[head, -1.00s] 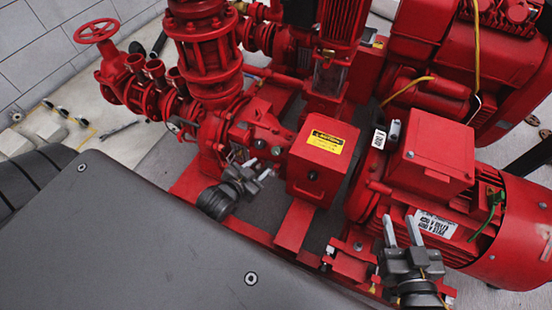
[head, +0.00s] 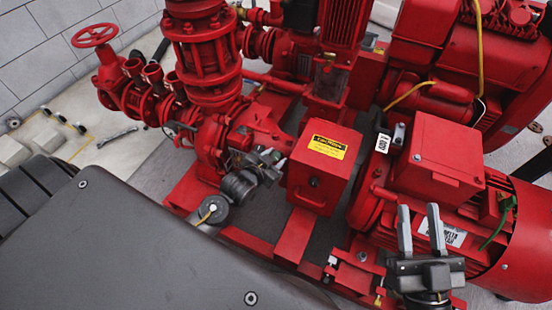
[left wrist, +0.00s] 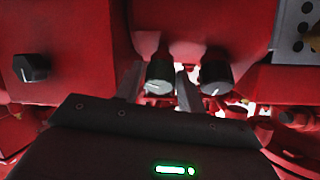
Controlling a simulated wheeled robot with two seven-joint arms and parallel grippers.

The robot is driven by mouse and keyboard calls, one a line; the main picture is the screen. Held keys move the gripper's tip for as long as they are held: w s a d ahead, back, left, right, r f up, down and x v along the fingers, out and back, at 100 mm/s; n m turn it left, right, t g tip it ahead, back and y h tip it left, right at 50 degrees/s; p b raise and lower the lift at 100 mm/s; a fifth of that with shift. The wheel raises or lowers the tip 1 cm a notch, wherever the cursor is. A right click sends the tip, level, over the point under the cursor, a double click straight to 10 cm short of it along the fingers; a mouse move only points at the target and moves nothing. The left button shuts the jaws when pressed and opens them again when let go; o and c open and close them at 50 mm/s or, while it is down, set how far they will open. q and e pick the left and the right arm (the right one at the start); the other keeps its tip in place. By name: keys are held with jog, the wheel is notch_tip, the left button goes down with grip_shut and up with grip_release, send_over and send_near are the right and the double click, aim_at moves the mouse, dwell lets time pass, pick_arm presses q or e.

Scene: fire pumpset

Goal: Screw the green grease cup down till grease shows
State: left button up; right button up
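Two small dark, ridged round caps that look like grease cups show in the left wrist view, a left one (left wrist: 159,77) and a right one (left wrist: 216,78). Their colour is too dark to confirm green. My left gripper (head: 272,163) is at the pump bearing housing, left of the red box with the yellow label. In the left wrist view its fingers (left wrist: 158,86) stand either side of the left cap, with a gap at the left finger. The cups are not clear in the head view. My right gripper (head: 420,232) is open and empty in front of the motor. No grease is visible.
The red guard box (head: 325,165) stands close right of my left gripper. The red motor (head: 440,160) is behind my right gripper. A black knob (left wrist: 30,68) shows at the left wrist view's left. Pipes and a handwheel (head: 93,32) rise at the left.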

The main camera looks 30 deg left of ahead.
pick_arm(q)
jog(key=shift+w+f, duration=0.15)
jog(key=shift+w, duration=0.25)
jog(key=shift+c, duration=0.3)
